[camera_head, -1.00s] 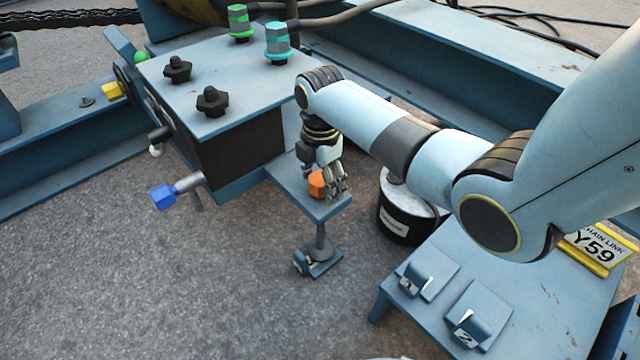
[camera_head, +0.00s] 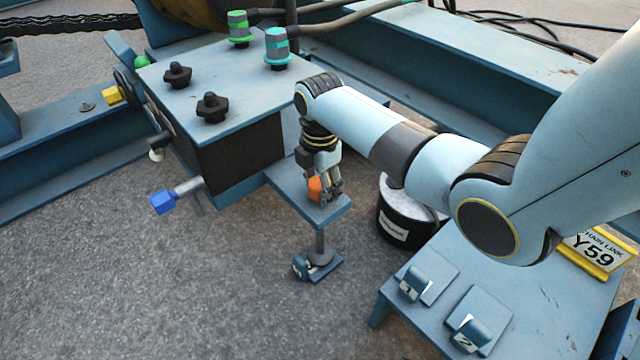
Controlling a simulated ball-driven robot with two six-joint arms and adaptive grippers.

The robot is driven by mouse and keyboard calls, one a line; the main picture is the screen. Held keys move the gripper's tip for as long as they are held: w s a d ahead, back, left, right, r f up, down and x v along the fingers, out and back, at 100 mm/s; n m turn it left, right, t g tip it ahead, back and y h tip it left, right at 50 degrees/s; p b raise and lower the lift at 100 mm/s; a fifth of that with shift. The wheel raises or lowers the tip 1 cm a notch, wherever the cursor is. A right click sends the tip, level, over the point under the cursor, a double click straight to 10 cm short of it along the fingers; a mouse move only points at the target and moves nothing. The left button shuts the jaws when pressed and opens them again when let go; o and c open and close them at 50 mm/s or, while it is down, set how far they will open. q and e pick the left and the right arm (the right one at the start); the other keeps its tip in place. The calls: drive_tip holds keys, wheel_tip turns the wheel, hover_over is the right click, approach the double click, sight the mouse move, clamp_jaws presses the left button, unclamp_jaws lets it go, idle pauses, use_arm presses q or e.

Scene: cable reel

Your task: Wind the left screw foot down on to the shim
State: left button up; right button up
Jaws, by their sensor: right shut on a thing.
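The screw foot has an orange head (camera_head: 314,188) on top of a blue bracket plate (camera_head: 338,212) that juts from the box. Its grey stem runs down below the plate to a round pad (camera_head: 321,257). The shim (camera_head: 326,271), a blue plate with an upright tab, lies on the floor under the pad. I cannot tell whether the pad touches it. My right gripper (camera_head: 327,192) points down from above and is shut on the orange head, hiding part of it. My left gripper is not in view.
A blue bench (camera_head: 520,290) at the lower right carries tabbed plates marked 1 (camera_head: 432,283) and 2 (camera_head: 485,318). A black drum (camera_head: 397,225) stands right of the bracket. A blue-capped rod (camera_head: 165,201) sticks out left of the box. The floor at lower left is clear.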

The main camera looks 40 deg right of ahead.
drive_tip(key=shift+r+m+p, duration=0.2)
drive_tip(key=shift+m+p, duration=0.2)
drive_tip(key=shift+p, duration=0.1)
drive_tip(key=m+p, duration=0.4)
drive_tip(key=m, duration=0.2)
drive_tip(key=shift+p, duration=0.4)
drive_tip(key=shift+m+p, duration=0.4)
drive_tip(key=shift+m, duration=0.5)
drive_tip(key=m+p, duration=0.1)
drive_tip(key=m, duration=0.1)
drive_tip(key=shift+f+m, duration=0.1)
drive_tip(key=shift+m, duration=1.2)
drive_tip(key=m+p, duration=0.1)
drive_tip(key=m, duration=0.1)
drive_tip(key=shift+m, duration=0.3)
drive_tip(key=m, duration=0.3)
drive_tip(key=shift+f+m, duration=0.1)
drive_tip(key=shift+m, duration=0.2)
drive_tip(key=m+p, duration=0.1)
drive_tip(key=m, duration=0.4)
drive_tip(key=shift+m, duration=0.7)
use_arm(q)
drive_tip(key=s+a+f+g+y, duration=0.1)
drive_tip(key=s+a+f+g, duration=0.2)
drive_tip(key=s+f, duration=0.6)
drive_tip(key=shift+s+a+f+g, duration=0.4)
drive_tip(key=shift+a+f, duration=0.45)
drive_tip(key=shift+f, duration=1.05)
use_arm(e)
drive_tip(key=shift+m, duration=0.7)
